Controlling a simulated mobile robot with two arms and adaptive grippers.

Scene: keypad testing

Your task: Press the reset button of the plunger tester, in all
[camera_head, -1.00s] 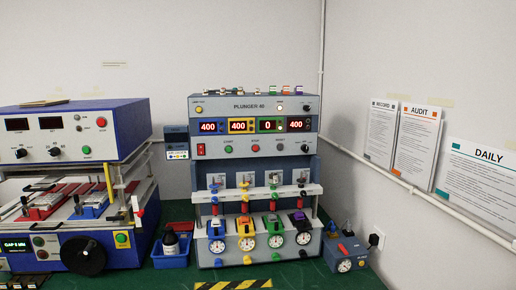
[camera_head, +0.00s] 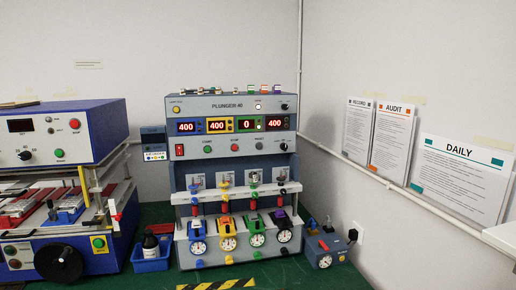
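The plunger tester (camera_head: 236,105) stands upright on the green bench in the middle of the view. Its four displays read 400, 400, 0 and 400 from left to right. Under them is a row of controls: a red switch (camera_head: 180,149), a green button (camera_head: 208,149), a red button (camera_head: 235,147), the small reset button (camera_head: 259,145) with a label above it, and a dark knob (camera_head: 286,148). The reset label is small and hard to read. Neither of my grippers is in view, and nothing touches the tester's panel.
A blue machine (camera_head: 60,135) with a black handwheel stands to the left. A blue bin (camera_head: 151,261) holding a dark bottle sits between. A small blue gauge box (camera_head: 327,252) is right of the tester. A white-topped edge (camera_head: 500,239) shows at far right.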

